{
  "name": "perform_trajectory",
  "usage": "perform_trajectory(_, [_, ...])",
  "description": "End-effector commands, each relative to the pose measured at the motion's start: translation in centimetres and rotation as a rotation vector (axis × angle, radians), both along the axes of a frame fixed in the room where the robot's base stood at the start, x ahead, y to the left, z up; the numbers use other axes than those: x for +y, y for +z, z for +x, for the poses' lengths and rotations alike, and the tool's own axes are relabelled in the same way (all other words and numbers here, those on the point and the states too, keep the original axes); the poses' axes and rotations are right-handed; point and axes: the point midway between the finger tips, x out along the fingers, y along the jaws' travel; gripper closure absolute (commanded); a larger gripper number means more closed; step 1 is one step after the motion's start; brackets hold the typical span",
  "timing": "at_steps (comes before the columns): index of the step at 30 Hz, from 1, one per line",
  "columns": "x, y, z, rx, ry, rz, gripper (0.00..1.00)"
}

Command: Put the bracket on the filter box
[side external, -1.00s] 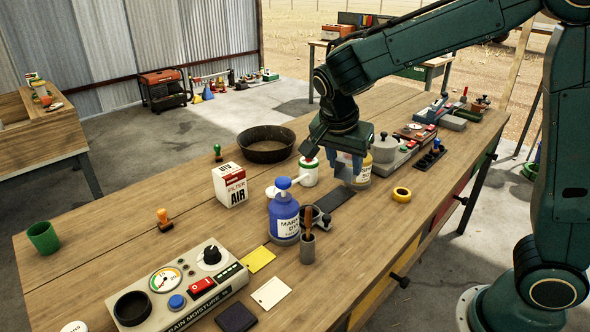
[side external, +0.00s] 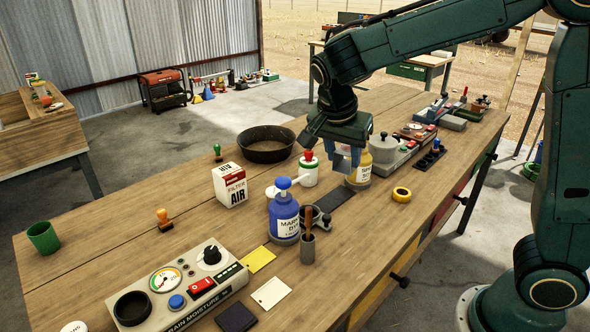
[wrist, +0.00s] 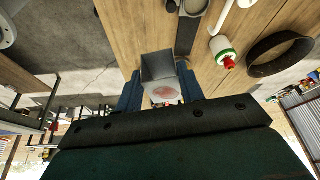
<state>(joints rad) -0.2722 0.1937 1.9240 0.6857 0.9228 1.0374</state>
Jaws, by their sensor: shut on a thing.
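The filter box (side external: 230,185), white and red with "AIR" on it, stands upright on the bench left of the middle in the side view. My gripper (side external: 346,158) is right of the box and above the bench. Its blue fingers are shut on the grey bracket (side external: 343,163), which also shows between the fingers in the wrist view (wrist: 158,68). The bracket is held in the air, apart from the box. The fingers partly hide it in the side view.
A white bottle with a red cap (side external: 308,172) and a blue pump bottle (side external: 284,218) stand between my gripper and the box. A dark pan (side external: 266,146) lies behind. A yellow bottle (side external: 363,170) is close beside my gripper. Bench left of the box is mostly clear.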

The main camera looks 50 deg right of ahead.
Motion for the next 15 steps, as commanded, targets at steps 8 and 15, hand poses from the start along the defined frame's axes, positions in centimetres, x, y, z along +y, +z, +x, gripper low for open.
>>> perform_trajectory(8, [1.5,0.0,4.1,-0.001,0.143,-0.001,0.87])
perform_trajectory(15, [3.4,-0.1,10.2,-0.001,0.376,0.0,0.87])
